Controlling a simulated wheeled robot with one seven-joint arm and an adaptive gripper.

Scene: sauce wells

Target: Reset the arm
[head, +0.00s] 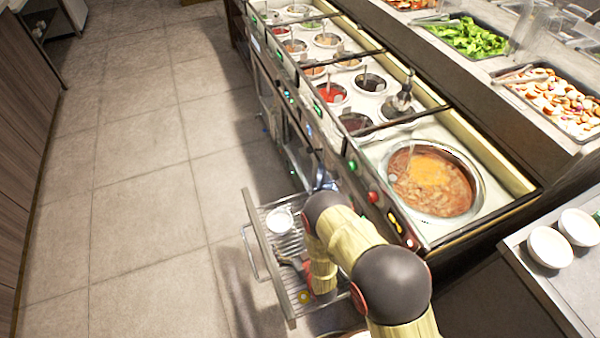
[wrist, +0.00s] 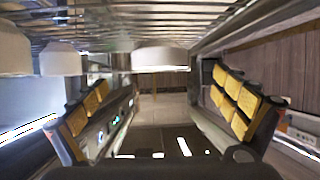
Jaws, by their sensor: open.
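My gripper (wrist: 163,100) is open in the wrist view, with yellow-padded fingers apart at left and right and nothing between them. In the head view my yellow arm with dark joints bends down over a pulled-out wire rack (head: 262,238) at the front of the counter. The gripper end is mostly hidden there by my arm. A white bowl (head: 281,219) sits on the rack, left of my arm. In the wrist view a white bowl-like shape (wrist: 160,58) shows above the gap between the fingers, apart from them, and others stand at upper left.
The sauce counter holds several small wells and a large round pot of orange-red soup (head: 432,180). A ladle (head: 402,98) stands in one well. Two white bowls (head: 549,247) sit on the side counter at right. The tiled floor (head: 150,200) at left is clear.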

